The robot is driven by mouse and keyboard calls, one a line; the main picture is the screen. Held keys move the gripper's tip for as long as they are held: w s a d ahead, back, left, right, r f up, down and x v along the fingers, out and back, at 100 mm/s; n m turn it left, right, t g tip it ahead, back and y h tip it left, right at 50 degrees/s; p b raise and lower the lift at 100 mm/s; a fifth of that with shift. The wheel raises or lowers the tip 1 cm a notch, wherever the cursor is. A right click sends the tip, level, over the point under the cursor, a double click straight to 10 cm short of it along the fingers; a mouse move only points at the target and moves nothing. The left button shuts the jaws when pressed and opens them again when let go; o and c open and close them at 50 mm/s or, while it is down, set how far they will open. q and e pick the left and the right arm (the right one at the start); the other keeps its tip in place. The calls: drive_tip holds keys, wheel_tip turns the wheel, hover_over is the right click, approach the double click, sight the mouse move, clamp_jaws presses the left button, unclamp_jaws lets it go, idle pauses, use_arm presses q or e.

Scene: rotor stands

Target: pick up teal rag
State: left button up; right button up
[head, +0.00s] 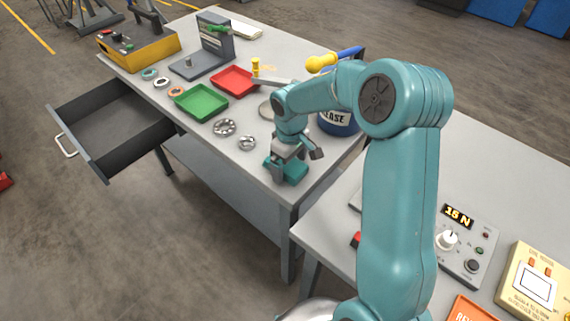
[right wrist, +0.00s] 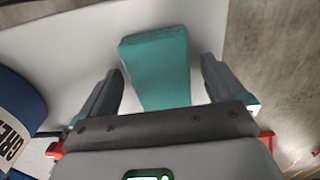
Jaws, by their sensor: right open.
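The teal rag (head: 291,172) lies folded near the front corner of the far table. In the right wrist view the rag (right wrist: 156,68) shows as a flat teal block between the two fingers. My right gripper (head: 295,155) is over the rag, pointing down. In the right wrist view my right gripper (right wrist: 162,82) is open, with one finger on each side of the rag and visible gaps to it. Whether the fingertips touch the table is unclear. My left gripper is not in view.
A blue grease tub (head: 338,118) stands close to my right arm. A green tray (head: 201,102), a red tray (head: 235,81) and metal rings (head: 224,127) lie farther left. An open drawer (head: 112,128) juts out left. A control box (head: 465,245) sits on the near table.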

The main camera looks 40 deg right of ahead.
sight(290, 165)
drive_tip(key=shift+s, duration=0.1)
drive_tip(key=c, duration=1.1)
drive_tip(key=shift+c, duration=0.2)
drive_tip(key=shift+r, duration=0.1)
wheel_tip(290, 165, up, 20)
